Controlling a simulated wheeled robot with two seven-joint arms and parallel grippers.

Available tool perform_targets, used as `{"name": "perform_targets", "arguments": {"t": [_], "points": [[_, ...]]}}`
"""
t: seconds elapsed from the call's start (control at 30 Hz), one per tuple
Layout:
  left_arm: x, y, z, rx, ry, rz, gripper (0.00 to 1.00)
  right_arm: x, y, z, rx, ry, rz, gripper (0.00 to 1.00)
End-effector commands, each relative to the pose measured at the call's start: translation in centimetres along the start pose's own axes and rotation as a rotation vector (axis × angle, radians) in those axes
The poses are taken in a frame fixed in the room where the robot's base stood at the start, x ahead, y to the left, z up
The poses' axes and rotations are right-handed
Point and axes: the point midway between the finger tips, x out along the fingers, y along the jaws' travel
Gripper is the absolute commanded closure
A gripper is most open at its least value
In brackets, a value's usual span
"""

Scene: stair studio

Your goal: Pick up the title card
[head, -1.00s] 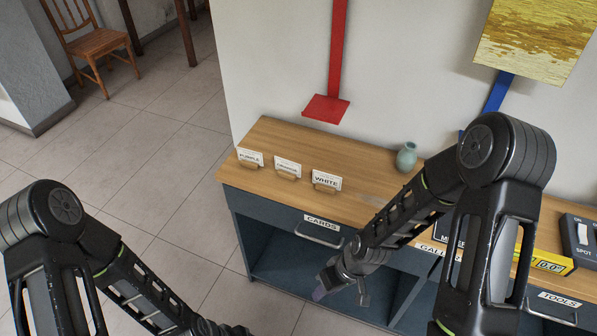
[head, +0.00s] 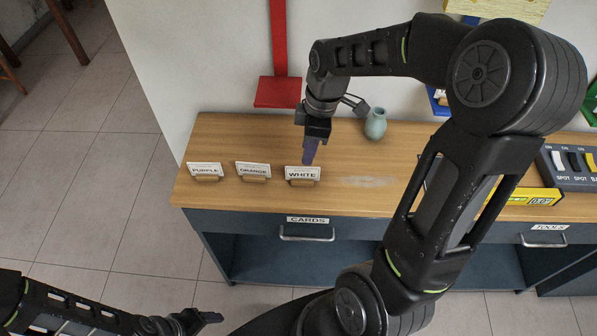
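Three white title cards stand in small wooden holders along the left front of the wooden counter (head: 355,205). They read PURPLE (head: 205,169), ORANGE (head: 253,169) and WHITE (head: 302,173). My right gripper (head: 309,158) points down at the WHITE card, its purple fingertips just above or behind the card's top edge. I see the fingers nearly edge-on, so their opening and any contact with the card are unclear. My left gripper (head: 208,318) is low at the bottom of the picture, away from the counter, and its finger opening is unclear.
A green vase (head: 375,124) stands behind and right of the WHITE card. A red bracket (head: 278,92) hangs on the wall behind. A yellow box (head: 525,196) and a switch panel (head: 570,163) are at right. My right arm hides part of the counter.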

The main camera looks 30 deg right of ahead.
Motion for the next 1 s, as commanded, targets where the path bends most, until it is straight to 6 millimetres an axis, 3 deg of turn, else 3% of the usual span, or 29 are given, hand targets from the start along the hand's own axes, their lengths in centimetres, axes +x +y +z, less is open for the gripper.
{"name": "perform_targets", "arguments": {"t": [0.33,0.73,1.0], "points": [[-0.3,0.1,0.0,-0.001,0.0,-0.001,0.33,2.5,-0.1,0.0,0.001,-0.001,-0.003,0.69],[-0.5,0.2,0.0,-0.001,0.0,-0.001,0.33,3.2,-0.1,-0.1,0.001,0.0,-0.002,0.69],[-1.4,0.4,0.1,-0.003,-0.003,-0.005,0.33,7.0,-0.1,-0.1,0.001,-0.001,-0.005,0.69]]}}
